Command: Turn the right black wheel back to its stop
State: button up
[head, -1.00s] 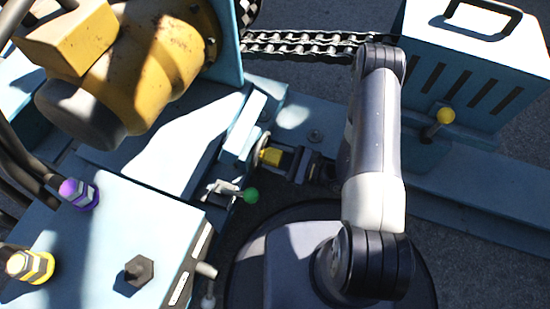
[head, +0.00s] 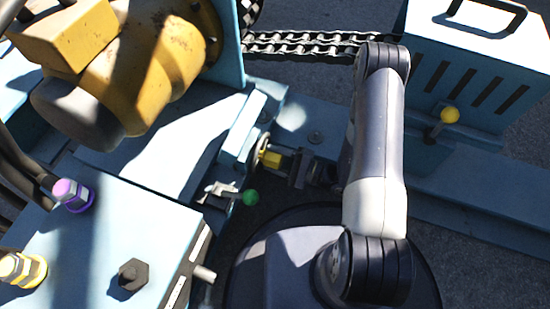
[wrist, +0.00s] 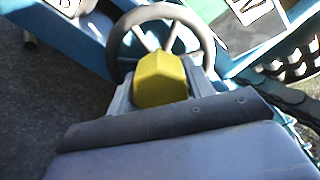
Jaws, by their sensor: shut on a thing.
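The black wheel (wrist: 205,38) stands at the top middle of the wrist view, with pale spokes and a yellow faceted hub (wrist: 160,78). My gripper (wrist: 160,88) is shut on the yellow hub, one finger on each side of it. In the head view the wheel (head: 258,148) is seen almost edge-on beside a light blue block, and my gripper (head: 284,161) reaches it from the right. The hub (head: 270,159) shows as a small yellow piece between wheel and gripper. I cannot make out a stop for the wheel.
A small lever with a green ball (head: 250,197) sits just below my gripper. A yellow-knobbed lever (head: 450,115) is on the blue box at right. A chain (head: 310,42) runs behind. A blue cabinet (head: 90,240) with purple and yellow fittings fills the lower left.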

dwell(0.5)
jog(key=o, duration=1.3)
jog(key=shift+p+v, duration=1.6)
jog(key=shift+v, duration=3.8)
